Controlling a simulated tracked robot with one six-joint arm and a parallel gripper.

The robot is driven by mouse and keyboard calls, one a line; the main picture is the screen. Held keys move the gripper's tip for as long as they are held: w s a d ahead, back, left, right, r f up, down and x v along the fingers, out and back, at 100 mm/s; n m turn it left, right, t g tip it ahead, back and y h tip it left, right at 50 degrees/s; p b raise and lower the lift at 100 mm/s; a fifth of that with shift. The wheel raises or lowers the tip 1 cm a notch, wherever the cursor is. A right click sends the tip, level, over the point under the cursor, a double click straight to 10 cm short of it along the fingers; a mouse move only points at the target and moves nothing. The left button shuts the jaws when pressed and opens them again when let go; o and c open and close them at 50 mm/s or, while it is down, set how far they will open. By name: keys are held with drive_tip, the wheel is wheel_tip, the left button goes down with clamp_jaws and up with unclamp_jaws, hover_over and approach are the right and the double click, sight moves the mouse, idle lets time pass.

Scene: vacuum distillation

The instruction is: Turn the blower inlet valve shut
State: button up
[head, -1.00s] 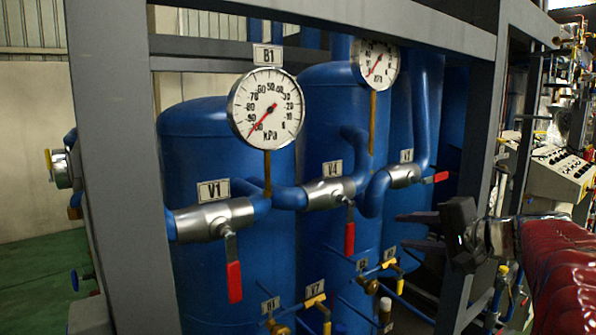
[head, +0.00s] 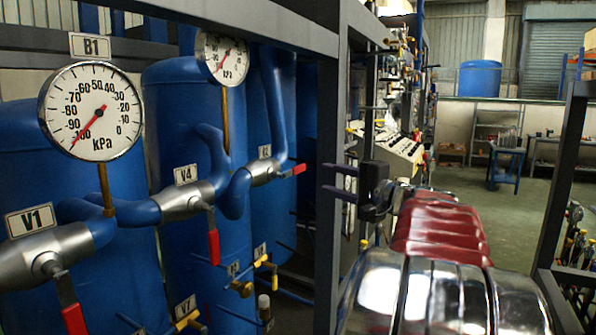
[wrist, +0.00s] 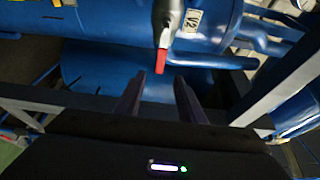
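Three grey valves with red lever handles sit on blue pipes in the head view. The valve labelled V1 (head: 40,247) and the valve labelled V4 (head: 188,201) have levers hanging down. The third valve (head: 264,173) has its lever (head: 298,170) pointing right; its label is too small to read there. My gripper (head: 326,180) is open and empty, just right of that lever's tip in the picture. In the wrist view, a red lever (wrist: 161,60) on a valve labelled V2 points toward my open gripper (wrist: 154,85), just beyond the fingertips, with no visible contact. No label names the blower inlet.
A dark frame post (head: 328,220) stands beside my gripper, and a beam (wrist: 55,105) crosses the wrist view. Two gauges hang above the valves, one labelled B1 (head: 91,111). Smaller yellow-handled valves (head: 266,263) are lower down. Open floor (head: 500,215) lies to the right.

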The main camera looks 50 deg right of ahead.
sight(300, 170)
drive_tip(key=w, duration=0.4)
drive_tip(key=w+d, duration=0.1)
drive_tip(key=w, duration=0.8)
drive_tip(key=shift+d, duration=0.2)
drive_tip(key=shift+c, duration=0.2)
clamp_jaws()
